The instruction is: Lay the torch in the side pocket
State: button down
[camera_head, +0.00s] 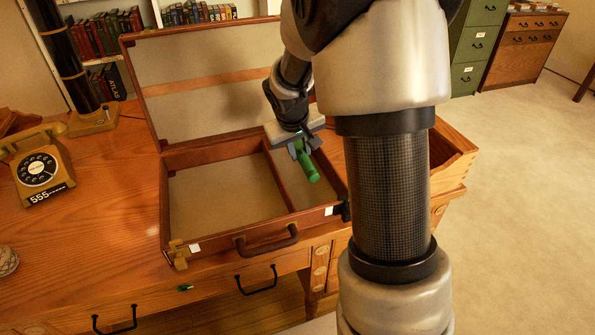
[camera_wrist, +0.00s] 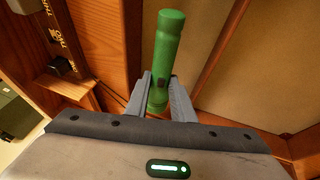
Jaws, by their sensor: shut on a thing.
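The green torch (camera_head: 307,164) is held in my gripper (camera_head: 298,150), which is shut on it. In the head view the torch is over the narrow right compartment (camera_head: 293,192) of the open brown briefcase (camera_head: 253,232), which looks like the side pocket. In the wrist view the torch (camera_wrist: 166,50) stands out between the two fingers of my gripper (camera_wrist: 160,95). I cannot tell whether the torch touches the compartment floor. My arm hides part of the case's right side.
A divider separates the narrow compartment from the wide, empty left compartment (camera_head: 225,198). The case lid (camera_head: 200,80) stands open behind. A yellow telephone (camera_head: 42,165) and a lamp base (camera_head: 93,120) stand on the wooden desk (camera_head: 110,225) to the left. An open wooden drawer (camera_head: 452,165) is at the right.

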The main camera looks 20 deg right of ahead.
jog(key=shift+f+b, duration=0.75)
jog(key=shift+f, duration=1.85)
jog(key=shift+f, duration=0.25)
jog(key=c, duration=1.5)
grip_release()
jog(key=shift+a, duration=0.1)
